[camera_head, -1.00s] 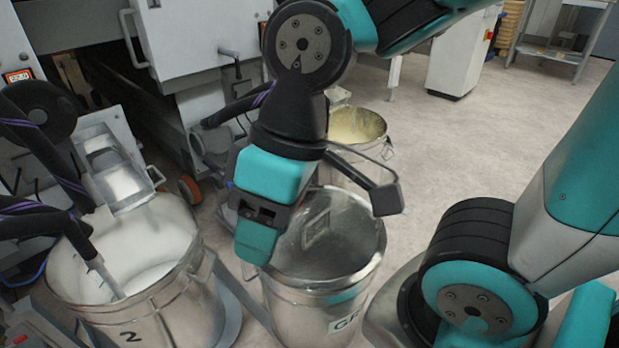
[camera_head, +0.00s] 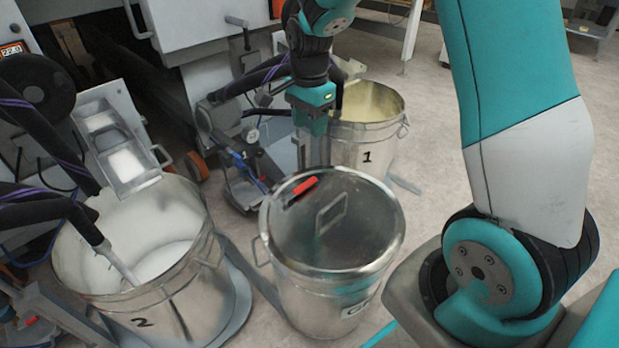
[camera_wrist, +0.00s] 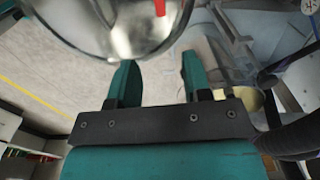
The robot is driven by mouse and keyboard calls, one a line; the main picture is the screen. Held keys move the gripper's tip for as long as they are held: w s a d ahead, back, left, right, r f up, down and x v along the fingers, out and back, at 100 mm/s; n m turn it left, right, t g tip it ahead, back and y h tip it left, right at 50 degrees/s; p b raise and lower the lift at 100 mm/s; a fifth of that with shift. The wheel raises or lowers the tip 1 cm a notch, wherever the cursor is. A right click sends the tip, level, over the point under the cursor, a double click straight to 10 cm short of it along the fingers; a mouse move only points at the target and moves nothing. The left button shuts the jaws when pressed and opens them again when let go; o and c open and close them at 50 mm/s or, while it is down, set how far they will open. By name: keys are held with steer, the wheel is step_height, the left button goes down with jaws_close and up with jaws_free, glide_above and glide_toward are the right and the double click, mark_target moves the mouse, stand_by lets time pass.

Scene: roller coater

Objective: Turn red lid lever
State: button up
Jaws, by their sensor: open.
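The red lever (camera_head: 303,188) lies near the far left edge of a round metal lid (camera_head: 365,237). The lid covers a steel drum (camera_head: 305,303) and has a flat grey handle. In the wrist view, part of the lid (camera_wrist: 95,30) fills the top left, with a bit of the red lever (camera_wrist: 160,8) at the upper edge. My gripper (camera_head: 313,158) is just past the lid's far edge, above and behind the red lever, pointing down. In the wrist view my gripper (camera_wrist: 157,72) is open, with nothing between its teal fingers.
Open drum 1 (camera_head: 368,157) with pale yellow contents stands behind the lidded drum. Open drum 2 (camera_head: 185,325) with white contents is at the left, with a hose in it. Machine parts and blue cables (camera_head: 245,165) lie near my gripper. Clear floor (camera_head: 425,130) extends to the right.

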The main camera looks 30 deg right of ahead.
mark_target(310, 181)
step_height(310, 181, down, 16)
steer(key=b, duration=0.7)
steer(key=shift+r, duration=0.1)
jaws_close()
